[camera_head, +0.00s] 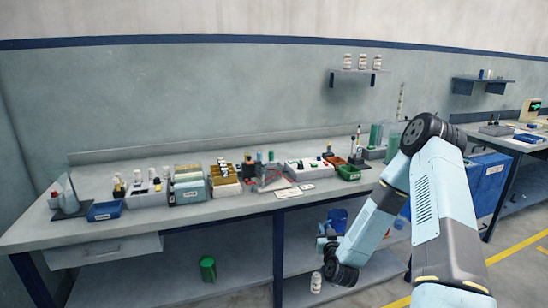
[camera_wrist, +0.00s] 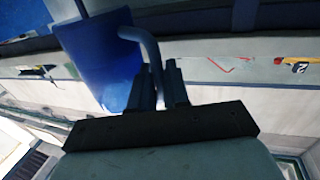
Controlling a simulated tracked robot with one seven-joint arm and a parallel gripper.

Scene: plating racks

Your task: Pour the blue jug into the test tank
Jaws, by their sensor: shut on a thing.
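The blue jug (camera_head: 338,217) is below the bench's front edge in the head view, partly hidden behind my gripper (camera_head: 327,238). In the wrist view the jug (camera_wrist: 98,58) fills the upper left, and its curved handle runs between the fingers of my gripper (camera_wrist: 160,85). The gripper is shut on the handle. The jug's contents are hidden, and its exact tilt is hard to tell. I cannot tell for certain which thing is the test tank.
A long grey bench (camera_head: 225,223) carries racks, bottles and trays. A green canister (camera_head: 208,268) and a white bottle (camera_head: 316,282) stand low beneath it. A large blue bin (camera_head: 490,184) is at the right, partly hidden by my arm. A wall shelf (camera_head: 358,72) holds bottles.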

